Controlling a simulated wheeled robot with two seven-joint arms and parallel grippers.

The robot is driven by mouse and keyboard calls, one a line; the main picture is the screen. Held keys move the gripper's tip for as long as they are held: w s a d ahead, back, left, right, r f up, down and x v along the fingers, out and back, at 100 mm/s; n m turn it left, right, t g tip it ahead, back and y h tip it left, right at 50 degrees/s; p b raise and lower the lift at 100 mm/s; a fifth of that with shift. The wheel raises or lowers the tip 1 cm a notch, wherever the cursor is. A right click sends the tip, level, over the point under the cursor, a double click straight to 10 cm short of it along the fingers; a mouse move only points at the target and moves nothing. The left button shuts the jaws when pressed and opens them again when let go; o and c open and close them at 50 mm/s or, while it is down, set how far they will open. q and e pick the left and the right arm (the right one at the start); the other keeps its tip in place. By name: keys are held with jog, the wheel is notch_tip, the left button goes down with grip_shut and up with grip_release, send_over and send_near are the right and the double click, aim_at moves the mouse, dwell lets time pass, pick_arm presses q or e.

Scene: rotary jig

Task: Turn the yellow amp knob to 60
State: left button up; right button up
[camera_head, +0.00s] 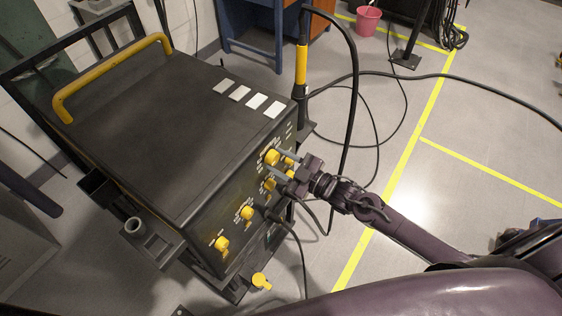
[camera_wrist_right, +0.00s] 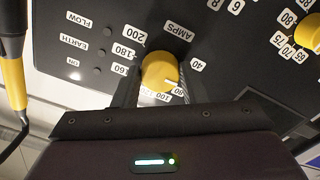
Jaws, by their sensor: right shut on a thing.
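The yellow amp knob (camera_head: 271,157) is on the front panel of a black welding machine (camera_head: 170,120). In the right wrist view the knob (camera_wrist_right: 158,70) sits below the AMPS label. Its white pointer mark is at its lower right, toward the 80 label. The 40 label (camera_wrist_right: 197,65) is to the right; the 60 label is not clearly visible. My right gripper (camera_head: 278,163) is at the knob, shut on it with a finger on either side. My left gripper is not in view.
Several other yellow knobs, one at the panel's lower end (camera_head: 222,243), are on the same panel. A black cable runs from a yellow-handled torch (camera_head: 301,65) beside the machine's right edge. A pink bucket (camera_head: 368,20) stands far off. The floor to the right is mostly open.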

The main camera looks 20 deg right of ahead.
jog(key=o, duration=1)
jog(key=shift+c, duration=0.2)
jog(key=shift+s+d+f, duration=0.1)
jog(key=shift+s+d, duration=0.1)
jog(key=shift+s, duration=0.1)
jog(key=b+v, duration=0.1)
jog(key=v, duration=0.6)
